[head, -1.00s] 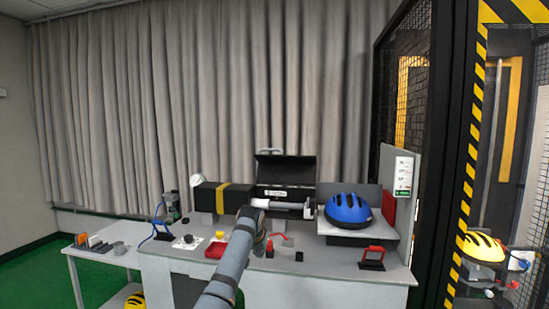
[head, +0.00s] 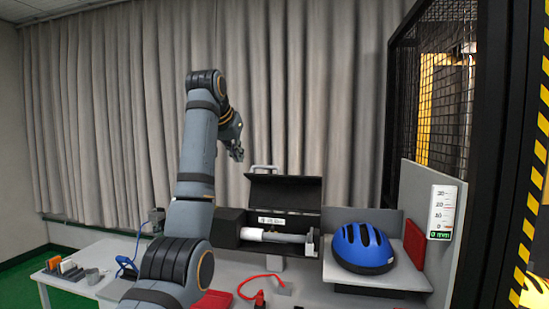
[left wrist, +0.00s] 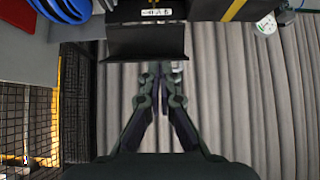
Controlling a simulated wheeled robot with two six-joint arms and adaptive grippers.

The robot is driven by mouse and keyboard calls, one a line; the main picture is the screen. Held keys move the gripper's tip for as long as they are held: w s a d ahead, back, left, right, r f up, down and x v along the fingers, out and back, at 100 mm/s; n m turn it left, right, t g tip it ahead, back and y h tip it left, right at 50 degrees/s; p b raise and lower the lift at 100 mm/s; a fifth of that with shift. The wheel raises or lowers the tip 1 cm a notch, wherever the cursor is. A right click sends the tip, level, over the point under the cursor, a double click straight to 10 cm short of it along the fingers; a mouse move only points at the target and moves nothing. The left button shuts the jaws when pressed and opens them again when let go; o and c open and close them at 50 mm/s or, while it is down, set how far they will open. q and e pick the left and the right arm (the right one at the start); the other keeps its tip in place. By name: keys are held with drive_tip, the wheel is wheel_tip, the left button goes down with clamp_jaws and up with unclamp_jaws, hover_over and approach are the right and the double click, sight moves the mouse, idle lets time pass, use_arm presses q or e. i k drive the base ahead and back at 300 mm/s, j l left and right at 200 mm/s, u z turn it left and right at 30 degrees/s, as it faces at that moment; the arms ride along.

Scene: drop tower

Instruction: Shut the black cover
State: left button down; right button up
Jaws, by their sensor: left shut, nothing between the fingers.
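The black cover (head: 285,189) stands open, tilted up at the back of a black box (head: 228,229), with a light handle (head: 263,168) at its top edge. A white cylinder (head: 262,235) lies inside the open box. My left gripper (head: 237,155) is raised just left of and above the cover's handle, shut and empty. In the left wrist view the cover (left wrist: 146,42) appears upside down, with the handle (left wrist: 178,67) close beside the shut fingertips (left wrist: 160,68); I cannot tell whether they touch. My right gripper is not in view.
A blue helmet (head: 362,246) rests on a grey stand right of the box. A red cable (head: 262,279) lies on the bench in front. Grey curtains (head: 320,100) hang behind, and a mesh cage (head: 435,100) stands at the right.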

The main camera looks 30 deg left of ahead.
sight(279, 192)
drive_tip(key=i+j, duration=0.2)
drive_tip(key=i, duration=0.35)
drive_tip(key=i+j, duration=0.2)
drive_tip(key=i, duration=0.35)
